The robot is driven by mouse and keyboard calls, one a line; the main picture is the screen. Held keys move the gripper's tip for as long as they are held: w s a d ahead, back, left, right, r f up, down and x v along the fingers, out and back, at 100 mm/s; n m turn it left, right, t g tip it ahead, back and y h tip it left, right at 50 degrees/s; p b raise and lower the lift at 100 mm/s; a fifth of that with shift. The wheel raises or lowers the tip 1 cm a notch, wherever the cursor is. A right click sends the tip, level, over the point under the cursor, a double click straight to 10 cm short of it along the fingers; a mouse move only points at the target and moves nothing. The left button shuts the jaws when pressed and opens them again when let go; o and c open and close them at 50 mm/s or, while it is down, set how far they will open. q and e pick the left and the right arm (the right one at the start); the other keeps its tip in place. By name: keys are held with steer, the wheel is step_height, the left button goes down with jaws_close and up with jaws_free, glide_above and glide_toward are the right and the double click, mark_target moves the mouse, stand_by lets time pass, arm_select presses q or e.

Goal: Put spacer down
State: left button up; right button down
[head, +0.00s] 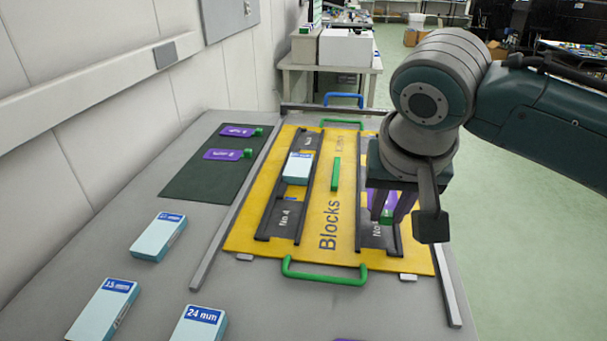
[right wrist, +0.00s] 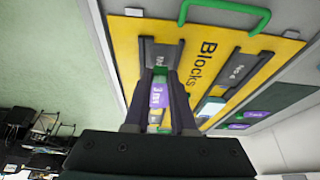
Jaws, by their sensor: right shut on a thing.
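My right gripper (head: 398,208) is over the right channel of the yellow Blocks board (head: 345,255). It is shut on a purple spacer (head: 378,200) with a green end, mostly hidden behind the fingers. In the right wrist view, the purple spacer (right wrist: 158,95) shows between the fingers of my right gripper (right wrist: 160,115), in line with the dark channel. I cannot tell whether it touches the channel floor. Two similar purple pieces with green ends (head: 229,154) lie on the dark mat (head: 190,180). My left gripper is not in view.
A light blue block (head: 297,168) sits in the left channel. Light blue blocks (head: 158,237) lie on the grey table's left and front, one labelled 24 mm (head: 200,322). A green bar (head: 335,174) runs along the board's middle; a green handle (head: 325,279) stands at its near edge.

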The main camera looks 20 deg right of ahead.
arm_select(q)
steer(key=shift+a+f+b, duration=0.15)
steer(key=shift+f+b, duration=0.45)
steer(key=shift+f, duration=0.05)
arm_select(e)
steer(key=shift+f, duration=2.35)
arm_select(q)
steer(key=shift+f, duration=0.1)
arm_select(e)
steer(key=shift+f, duration=0.3)
steer(key=c, duration=0.8)
jaws_free()
steer(key=shift+o, duration=0.2)
